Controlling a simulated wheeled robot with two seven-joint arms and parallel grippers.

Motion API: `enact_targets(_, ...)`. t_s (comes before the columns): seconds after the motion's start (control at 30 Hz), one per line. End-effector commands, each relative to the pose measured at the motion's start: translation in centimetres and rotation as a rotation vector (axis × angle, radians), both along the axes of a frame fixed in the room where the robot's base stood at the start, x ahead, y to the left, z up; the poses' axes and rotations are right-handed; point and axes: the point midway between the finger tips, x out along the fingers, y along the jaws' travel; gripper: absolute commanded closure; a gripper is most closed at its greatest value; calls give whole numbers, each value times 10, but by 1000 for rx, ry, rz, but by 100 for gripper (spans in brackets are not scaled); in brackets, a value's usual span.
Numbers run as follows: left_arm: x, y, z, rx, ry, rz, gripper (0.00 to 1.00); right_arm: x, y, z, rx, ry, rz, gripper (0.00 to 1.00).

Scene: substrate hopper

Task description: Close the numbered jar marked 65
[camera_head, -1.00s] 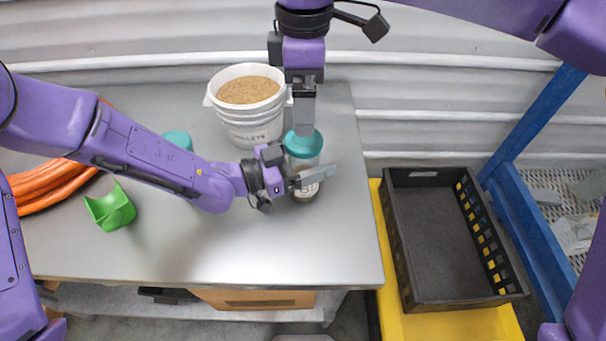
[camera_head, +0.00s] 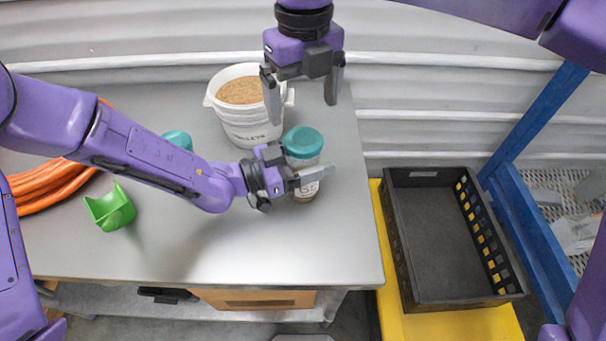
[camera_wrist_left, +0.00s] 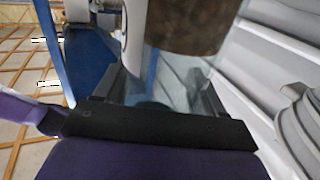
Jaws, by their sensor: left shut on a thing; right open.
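A clear jar (camera_head: 304,161) with a teal lid (camera_head: 303,141) stands on the grey table near its right side. The lid sits on top of the jar and looks level. The white label (camera_head: 307,191) is partly hidden by my left gripper, so I cannot read its number surely. My left gripper (camera_head: 308,180) is shut around the jar's body. In the left wrist view the jar (camera_wrist_left: 178,65), with brown contents, shows between the fingers. My right gripper (camera_head: 302,108) is open and empty above the lid, apart from it.
A white bucket of pellets (camera_head: 247,125) stands just behind and left of the jar. Another teal lid (camera_head: 178,139) shows behind my left arm. A green scoop (camera_head: 111,209) and an orange hose (camera_head: 50,182) lie left. A black crate (camera_head: 440,235) is right of the table.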

Motion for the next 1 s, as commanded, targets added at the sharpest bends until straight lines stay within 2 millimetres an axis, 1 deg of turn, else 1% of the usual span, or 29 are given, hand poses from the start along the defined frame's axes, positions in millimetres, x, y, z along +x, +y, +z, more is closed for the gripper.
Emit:
enact_targets(0.03, 0, 0, 0, 0, -1, 0, 100, 0, 0, 0, 0, 0, 140, 6)
enact_targets(0.1, 0, 0, 0, 0, 0, 0, 100, 0, 0, 0, 0, 0, 367, 6)
enact_targets(0.17, 0, 0, 0, 0, 0, 0, 100, 0, 0, 0, 0, 0, 562, 6)
enact_targets(0.2, 0, 0, 0, 0, -1, 0, 100, 0, 0, 0, -1, 0, 692, 6)
enact_targets(0.37, 0, 0, 0, 0, -1, 0, 100, 0, 0, 0, -1, 1, 1212, 6)
enact_targets(0.4, 0, 0, 0, 0, -1, 0, 100, 0, 0, 0, 0, 1, 1342, 6)
enact_targets(0.5, 0, 0, 0, 0, -1, 0, 100, 0, 0, 0, 0, 1, 1653, 6)
enact_targets(0.6, 0, 0, 0, 0, -1, 0, 100, 0, 0, 0, 1, 0, 1915, 6)
enact_targets(0.7, 0, 0, 0, 0, -1, 0, 100, 0, 0, 0, 1, 0, 2102, 6)
enact_targets(0.8, 0, 0, 0, 0, -1, 0, 100, 0, 0, 0, 0, 0, 2209, 6)
enact_targets(0.9, 0, 0, 0, -1, -1, 0, 100, 0, 0, 0, 0, 0, 2249, 6)
enact_targets(1.0, 0, 0, 0, -1, -1, 0, 100, 0, 0, 0, 0, 0, 2252, 6)
